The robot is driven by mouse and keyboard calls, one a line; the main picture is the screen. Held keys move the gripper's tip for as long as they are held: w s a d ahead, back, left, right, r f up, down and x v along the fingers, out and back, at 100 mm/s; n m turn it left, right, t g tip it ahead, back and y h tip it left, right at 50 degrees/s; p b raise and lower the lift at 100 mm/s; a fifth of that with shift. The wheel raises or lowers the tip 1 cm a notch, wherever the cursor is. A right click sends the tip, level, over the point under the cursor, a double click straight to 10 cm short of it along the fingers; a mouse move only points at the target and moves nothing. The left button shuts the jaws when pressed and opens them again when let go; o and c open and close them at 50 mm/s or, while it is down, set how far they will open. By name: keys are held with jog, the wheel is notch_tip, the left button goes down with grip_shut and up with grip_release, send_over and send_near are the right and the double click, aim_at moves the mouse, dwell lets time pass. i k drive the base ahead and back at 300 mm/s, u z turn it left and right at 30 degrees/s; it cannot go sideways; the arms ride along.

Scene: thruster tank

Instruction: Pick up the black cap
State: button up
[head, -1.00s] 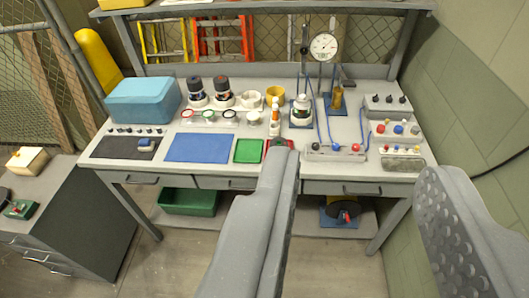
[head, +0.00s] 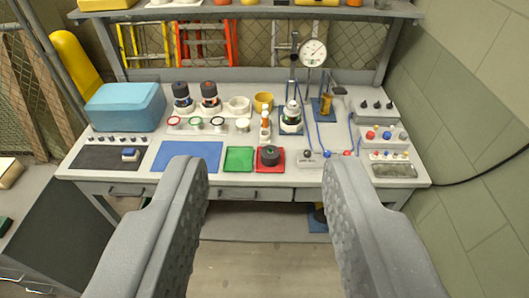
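A round black cap-like piece (head: 269,155) lies on the red mat (head: 278,167) near the front edge of the workbench. It is small in view, and its details are hard to make out. My gripper (head: 264,168) is open and empty, its two grey fingers apart in the foreground. In the picture the black piece shows between and slightly beyond the fingertips. The fingers appear well short of the bench and touch nothing.
Beside the red mat are a green mat (head: 239,159) and a blue mat (head: 187,157). Behind stand an orange-and-white bottle (head: 265,125), a white jar (head: 291,118) and a dial gauge stand (head: 313,52). Valves and blue tubes (head: 328,155) lie to the right.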

aim_at(269, 160)
jog(key=i, duration=0.9)
jog(key=z, duration=0.05)
jog(key=k, duration=1.2)
jog(key=u, duration=0.65)
jog(key=i, duration=2.05)
jog(key=z, duration=0.7)
